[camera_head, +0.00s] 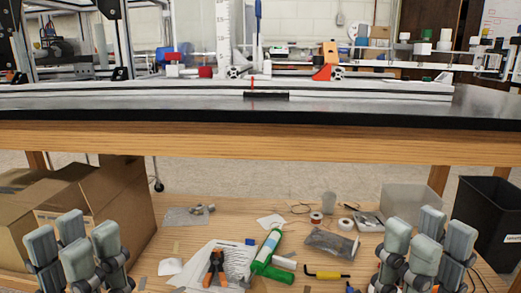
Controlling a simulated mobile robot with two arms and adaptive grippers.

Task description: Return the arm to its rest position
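My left gripper (75,243) shows at the lower left of the head view, fingers pointing up and spread apart, with nothing between them. It appears in front of the cardboard box. My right gripper (428,238) shows at the lower right, also with fingers up, spread and empty, in front of the lower shelf's right end. Both grippers appear well below the tabletop edge in the picture. The arm links behind them are mostly out of the frame. I cannot tell how far either gripper is from the shelf.
The black tabletop (360,110) spans the view, with a metal extrusion bar (150,92) on it. The lower wooden shelf (200,240) holds a cardboard box (125,200), pliers (214,268), a green bottle (268,250), a clear bin (410,200) and a black bin (485,220).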

